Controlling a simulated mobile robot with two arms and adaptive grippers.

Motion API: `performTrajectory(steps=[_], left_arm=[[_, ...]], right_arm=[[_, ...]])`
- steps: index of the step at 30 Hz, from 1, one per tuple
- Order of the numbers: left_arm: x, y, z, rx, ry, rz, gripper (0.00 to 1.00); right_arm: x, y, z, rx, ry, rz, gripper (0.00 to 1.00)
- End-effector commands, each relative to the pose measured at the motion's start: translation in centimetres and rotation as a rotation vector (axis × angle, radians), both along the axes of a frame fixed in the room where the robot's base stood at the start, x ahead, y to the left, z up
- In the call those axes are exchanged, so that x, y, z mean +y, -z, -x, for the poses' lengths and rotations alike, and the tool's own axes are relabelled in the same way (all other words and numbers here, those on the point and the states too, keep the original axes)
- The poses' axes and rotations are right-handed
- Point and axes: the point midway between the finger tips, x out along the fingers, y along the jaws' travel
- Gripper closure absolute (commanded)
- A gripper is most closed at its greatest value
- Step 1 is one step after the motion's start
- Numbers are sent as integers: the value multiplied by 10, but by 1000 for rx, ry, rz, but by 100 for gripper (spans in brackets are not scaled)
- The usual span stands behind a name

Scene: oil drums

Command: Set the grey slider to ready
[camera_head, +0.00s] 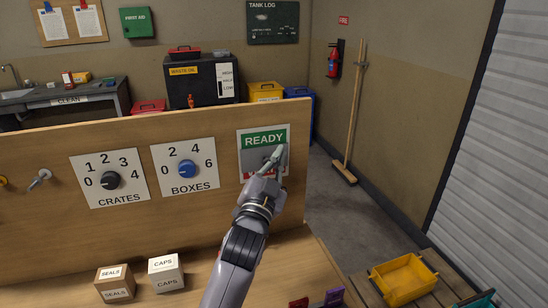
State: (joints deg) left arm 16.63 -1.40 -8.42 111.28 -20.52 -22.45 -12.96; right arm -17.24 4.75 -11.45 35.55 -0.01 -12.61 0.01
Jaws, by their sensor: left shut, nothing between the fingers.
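A sign panel (243,136) is mounted at the right end of the upright wooden board. Its green READY label (264,139) shows at the top. The grey slider (250,160) sits just below that label. A strip of red with white lettering shows under the slider, mostly hidden by my arm. My left gripper (277,156) is shut and empty, with its tips in front of the right part of the slider. I cannot tell whether the tips touch it. My right gripper is not in view.
Left of the panel are a blue BOXES knob (187,169), a black CRATES knob (110,180) and a grey lever (39,179). A SEALS box (115,283) and a CAPS box (166,272) stand on the bench below. A yellow tray (404,279) lies at lower right.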

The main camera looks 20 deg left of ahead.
Motion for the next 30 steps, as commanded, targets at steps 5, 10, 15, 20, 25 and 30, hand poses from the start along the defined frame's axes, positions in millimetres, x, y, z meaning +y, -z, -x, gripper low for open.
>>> performTrajectory(steps=[5, 10, 15, 20, 25, 30], left_arm=[[0, -13, -35, 1, 0, 1, 100], [11, 9, -36, 5, -1, 0, 100], [18, 21, -35, 2, -1, 1, 100], [19, 24, -34, 1, 0, 1, 100], [19, 24, -34, 1, 0, 1, 100], [19, 31, -34, 2, 0, 1, 100]], right_arm=[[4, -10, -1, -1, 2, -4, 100], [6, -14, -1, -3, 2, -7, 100], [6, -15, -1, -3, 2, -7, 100], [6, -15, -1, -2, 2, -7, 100], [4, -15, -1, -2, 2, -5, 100], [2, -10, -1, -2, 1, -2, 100]])
